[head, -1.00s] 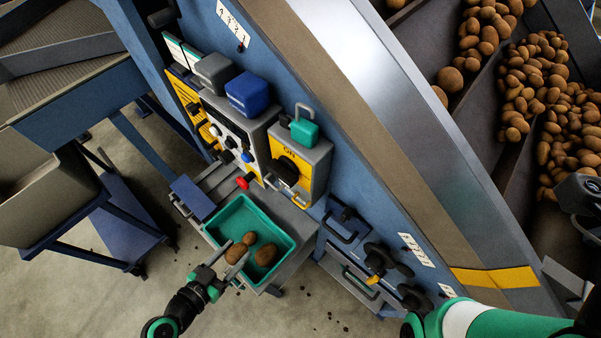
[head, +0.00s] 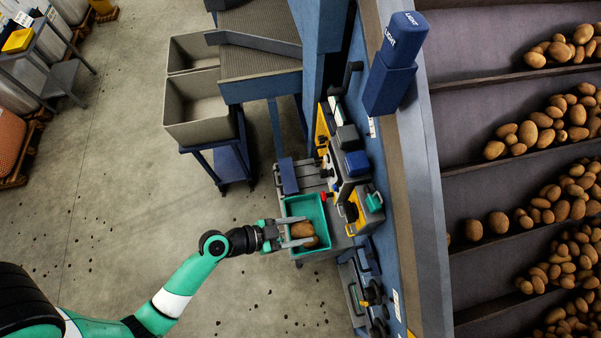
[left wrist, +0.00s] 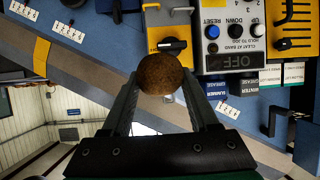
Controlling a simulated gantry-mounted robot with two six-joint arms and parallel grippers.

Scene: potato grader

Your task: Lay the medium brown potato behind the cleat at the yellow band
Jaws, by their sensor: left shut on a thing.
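My left gripper (head: 299,235) is shut on a brown potato (head: 302,229) over the green tray (head: 290,207). In the left wrist view the rounded potato (left wrist: 160,74) sits between the two fingertips (left wrist: 162,90). More brown shows under the fingers in the tray, but I cannot tell how many potatoes lie there. On the belt at the right, raised cleats (head: 520,154) run across, with heaps of potatoes along them. A small sliver of the yellow band (head: 410,334) shows at the bottom edge. My right gripper is out of view.
The control boxes (head: 350,165) stand just right of the tray, and the blue frame wall (head: 405,200) lies between them and the belt. A blue light post (head: 390,65) rises above. Grey bins (head: 205,125) stand behind left.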

